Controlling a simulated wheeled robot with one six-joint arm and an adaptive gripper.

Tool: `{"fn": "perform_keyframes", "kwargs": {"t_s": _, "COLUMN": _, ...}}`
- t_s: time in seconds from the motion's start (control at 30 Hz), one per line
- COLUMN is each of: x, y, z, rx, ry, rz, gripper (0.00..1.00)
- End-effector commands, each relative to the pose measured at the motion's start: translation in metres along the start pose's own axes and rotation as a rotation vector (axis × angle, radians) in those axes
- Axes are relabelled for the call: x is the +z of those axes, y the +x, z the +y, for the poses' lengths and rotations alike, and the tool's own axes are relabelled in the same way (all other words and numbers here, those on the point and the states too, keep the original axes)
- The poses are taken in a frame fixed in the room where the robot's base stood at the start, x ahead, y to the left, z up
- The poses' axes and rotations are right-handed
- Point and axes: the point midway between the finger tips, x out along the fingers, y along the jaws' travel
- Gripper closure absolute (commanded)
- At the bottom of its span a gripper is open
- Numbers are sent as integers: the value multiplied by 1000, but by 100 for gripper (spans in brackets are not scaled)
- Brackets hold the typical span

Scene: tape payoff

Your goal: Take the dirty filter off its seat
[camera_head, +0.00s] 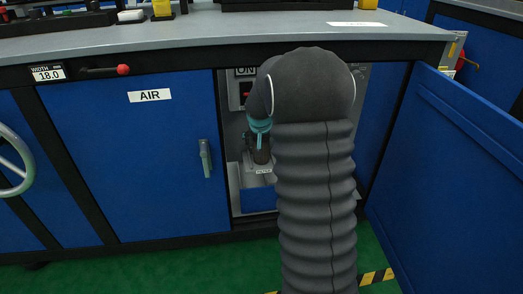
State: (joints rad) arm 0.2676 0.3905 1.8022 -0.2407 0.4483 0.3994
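A dark brown cylinder (262,155), which looks like the dirty filter, stands upright inside the open cabinet bay. A pale seat or ledge with a small label (264,171) that seems to read FILTER is just below it. My gripper (260,138) is teal and reaches down at the top of the cylinder, with one finger in front of it. My dark arm hides the gripper's right side and much of the bay. I cannot tell whether the fingers touch the cylinder or have closed on it.
The blue cabinet door (445,185) stands wide open at the right. A closed panel marked AIR (150,96) with a grey handle (205,158) is left of the bay. The grey worktop (200,30) overhangs above. A panel with a red switch (246,90) is behind my arm.

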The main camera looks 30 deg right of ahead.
Motion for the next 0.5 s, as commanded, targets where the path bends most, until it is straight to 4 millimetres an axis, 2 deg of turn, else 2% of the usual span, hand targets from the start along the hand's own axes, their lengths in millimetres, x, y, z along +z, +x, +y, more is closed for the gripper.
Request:
{"fn": "perform_keyframes", "kwargs": {"t_s": 0.1, "x": 0, "y": 0, "z": 0, "rx": 0, "ry": 0, "rz": 0, "gripper": 12}}
{"fn": "perform_keyframes", "kwargs": {"t_s": 0.37, "x": 0, "y": 0, "z": 0, "rx": 0, "ry": 0, "rz": 0, "gripper": 78}}
{"fn": "perform_keyframes", "kwargs": {"t_s": 0.4, "x": 0, "y": 0, "z": 0, "rx": 0, "ry": 0, "rz": -1, "gripper": 80}}
{"fn": "perform_keyframes", "kwargs": {"t_s": 0.5, "x": 0, "y": 0, "z": 0, "rx": 0, "ry": 0, "rz": 0, "gripper": 81}}
